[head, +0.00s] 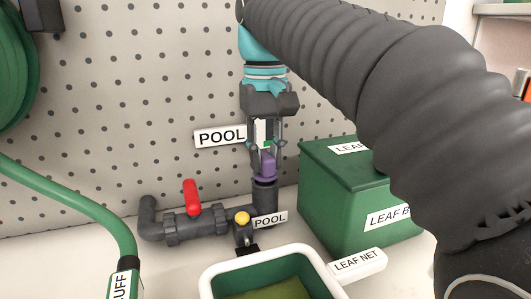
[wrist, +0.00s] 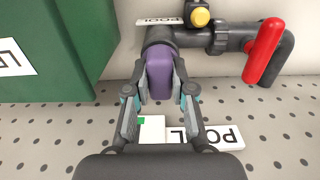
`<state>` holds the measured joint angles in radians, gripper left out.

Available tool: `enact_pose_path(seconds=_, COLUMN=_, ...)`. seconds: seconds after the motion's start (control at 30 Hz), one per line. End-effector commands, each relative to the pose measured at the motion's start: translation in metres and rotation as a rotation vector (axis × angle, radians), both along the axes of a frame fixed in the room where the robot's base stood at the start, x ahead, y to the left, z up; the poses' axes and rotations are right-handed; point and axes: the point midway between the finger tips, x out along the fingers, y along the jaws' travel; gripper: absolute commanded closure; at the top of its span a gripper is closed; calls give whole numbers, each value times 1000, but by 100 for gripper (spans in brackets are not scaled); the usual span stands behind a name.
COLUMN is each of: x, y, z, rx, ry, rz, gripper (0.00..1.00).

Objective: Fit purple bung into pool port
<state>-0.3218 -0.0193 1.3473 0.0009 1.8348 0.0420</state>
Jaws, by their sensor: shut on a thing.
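The purple bung (head: 267,166) is between the fingertips of my gripper (head: 266,150), which points down and is shut on it. The bung stands about upright, with its lower end at the mouth of the dark grey pool port (head: 265,195). I cannot tell whether its end is inside the port or just above it. In the wrist view, my gripper (wrist: 159,98) has a finger on each side of the bung (wrist: 159,76), and the port (wrist: 158,42) lies straight beyond it. The bung's lower end is partly hidden there.
The port's pipe carries a red valve handle (head: 191,197), a yellow knob (head: 242,218) and a POOL label (head: 270,220). A green leaf box (head: 325,205) stands close on the right. A white-rimmed leaf net (head: 213,275) lies in front. A pegboard (head: 110,110) rises behind.

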Motion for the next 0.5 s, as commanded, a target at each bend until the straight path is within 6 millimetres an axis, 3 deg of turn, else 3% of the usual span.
enact_pose_path(seconds=0.37, x=0, y=0, z=-8, rx=0, ry=0, rz=0, gripper=100)
enact_pose_path(seconds=0.4, x=0, y=0, z=-8, rx=0, ry=-1, rz=0, gripper=71)
enact_pose_path(seconds=0.5, x=0, y=0, z=-7, rx=0, ry=-1, rz=0, gripper=47)
